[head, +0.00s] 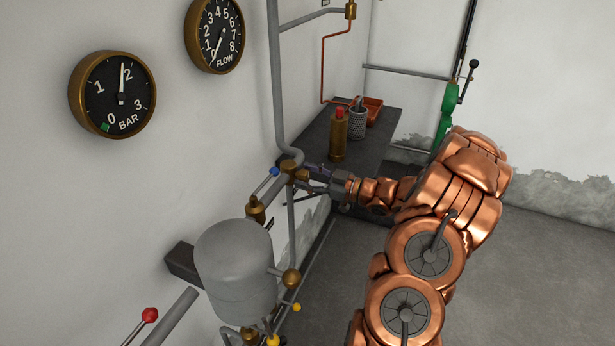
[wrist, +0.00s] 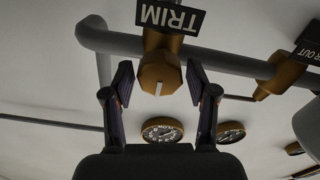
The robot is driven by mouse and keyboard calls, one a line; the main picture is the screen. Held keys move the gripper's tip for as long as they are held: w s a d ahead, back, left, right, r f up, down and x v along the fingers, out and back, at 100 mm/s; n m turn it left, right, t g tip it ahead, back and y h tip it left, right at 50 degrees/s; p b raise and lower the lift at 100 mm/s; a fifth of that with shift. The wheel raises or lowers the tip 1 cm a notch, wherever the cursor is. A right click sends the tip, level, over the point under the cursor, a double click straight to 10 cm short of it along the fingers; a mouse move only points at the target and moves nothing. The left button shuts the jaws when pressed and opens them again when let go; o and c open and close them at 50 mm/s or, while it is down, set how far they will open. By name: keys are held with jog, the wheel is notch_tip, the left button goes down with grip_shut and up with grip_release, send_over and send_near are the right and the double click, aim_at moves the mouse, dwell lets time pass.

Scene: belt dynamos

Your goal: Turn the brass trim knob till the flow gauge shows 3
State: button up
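The brass trim knob (wrist: 160,76) sits on the pipe below the black TRIM sign (wrist: 170,17), which appears upside down in the wrist view. A pale pointer mark shows on its face. My gripper (wrist: 159,82) is open, one finger on each side of the knob; whether either finger touches it I cannot tell. In the head view my gripper (head: 316,182) is at the brass fitting on the pipe, and the knob is largely hidden. The flow gauge (head: 214,36) on the wall has its needle pointing low left, at about 0. It also shows in the wrist view (wrist: 162,130).
A bar gauge (head: 113,94) reads just under 2. A grey tank (head: 235,270), a blue-tipped lever (head: 268,179) and a red-knobbed lever (head: 149,315) stand near the pipes. A dark bench (head: 372,150) holds a brass bottle (head: 338,140). The floor at right is clear.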

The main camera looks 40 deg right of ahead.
jog(key=c, duration=0.8)
jog(key=shift+c, duration=0.3)
jog(key=shift+r+m+p, duration=0.1)
jog(key=shift+m+p, duration=0.2)
jog(key=shift+p, duration=0.05)
jog(key=m+p, duration=0.3)
jog(key=shift+d+r+p, duration=0.1)
jog(key=shift+r+p, duration=0.05)
jog(key=shift+p, duration=0.2)
jog(key=m+p, duration=0.3)
jog(key=m, duration=0.1)
jog(key=m+p, duration=0.2)
jog(key=m, duration=0.1)
jog(key=m+p, duration=0.2)
jog(key=m, duration=0.1)
jog(key=shift+w+d+f, duration=0.1)
jog(key=shift+d+f, duration=0.05)
jog(key=shift+f, duration=0.05)
jog(key=o, duration=1.2)
jog(key=shift+f, duration=0.1)
jog(key=shift+c, duration=0.2)
